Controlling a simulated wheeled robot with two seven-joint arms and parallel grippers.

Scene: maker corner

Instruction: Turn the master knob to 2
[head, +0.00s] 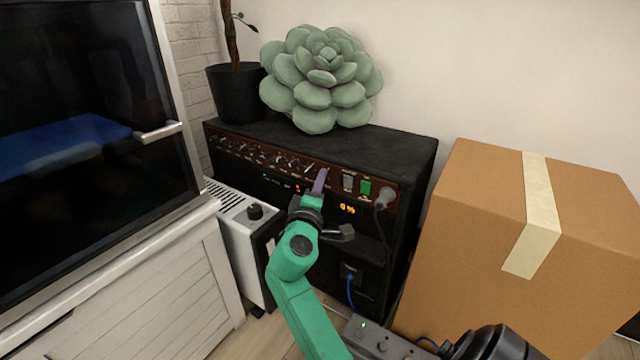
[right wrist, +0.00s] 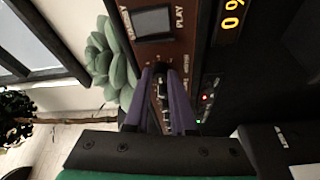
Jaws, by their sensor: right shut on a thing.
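The black amplifier (head: 395,152) stands against the wall with a brown control panel and a row of dark knobs (head: 268,158) along its front. My right gripper (head: 321,176) is at the right end of that row, its purple fingers against the panel. In the right wrist view the fingers (right wrist: 160,72) are closed on the master knob, which they almost wholly hide. The knob's pointer and scale cannot be read. My left gripper is not in view.
A green play switch (head: 365,187), a dark switch (head: 347,183) and a plugged cable (head: 384,195) sit right of the gripper. A cardboard box (head: 480,230) stands at the right. A white heater (head: 243,230) stands at the left. A succulent cushion (head: 322,80) and a pot (head: 237,93) sit on top.

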